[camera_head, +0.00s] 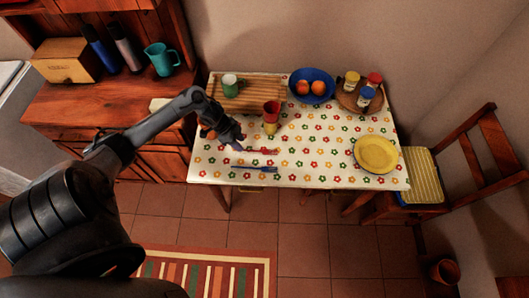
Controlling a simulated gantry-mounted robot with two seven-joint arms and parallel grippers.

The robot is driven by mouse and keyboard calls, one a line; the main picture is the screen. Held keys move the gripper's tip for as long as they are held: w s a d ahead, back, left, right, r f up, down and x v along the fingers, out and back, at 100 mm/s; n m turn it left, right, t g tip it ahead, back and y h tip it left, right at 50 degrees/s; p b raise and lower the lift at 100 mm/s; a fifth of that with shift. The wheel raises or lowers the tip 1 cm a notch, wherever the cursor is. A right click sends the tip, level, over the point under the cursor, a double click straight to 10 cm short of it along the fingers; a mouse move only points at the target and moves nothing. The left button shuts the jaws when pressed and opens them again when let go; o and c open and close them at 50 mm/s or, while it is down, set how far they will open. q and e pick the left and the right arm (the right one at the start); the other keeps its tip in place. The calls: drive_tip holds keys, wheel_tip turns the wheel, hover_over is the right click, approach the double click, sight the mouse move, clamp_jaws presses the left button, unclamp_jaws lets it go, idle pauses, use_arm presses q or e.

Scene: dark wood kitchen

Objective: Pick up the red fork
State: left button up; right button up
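The red fork (263,151) lies on the flowered tablecloth near the front left of the table (310,172). My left gripper (238,144) is just left of the fork and above the cloth. It may cover the cloth beside the fork's left end. Its fingers are too small and dark to tell whether they are open or shut, and I cannot tell whether they touch the fork. A blue utensil (256,169) lies in front of the red fork, near the table edge. My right gripper is not in view.
A red and yellow cup stack (271,118) stands behind the fork. A wooden board (262,94) with a green mug (230,84), a blue bowl (299,93) of oranges and a round tray of jars (345,99) are at the back. A yellow plate (376,154) is right. The middle front is clear.

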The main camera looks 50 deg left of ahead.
sight(246, 150)
use_arm(q)
drive_tip(key=shift+a+b+x, duration=0.2)
drive_tip(key=shift+b+x, duration=0.45)
drive_tip(key=shift+x, duration=2.15)
clamp_jaws()
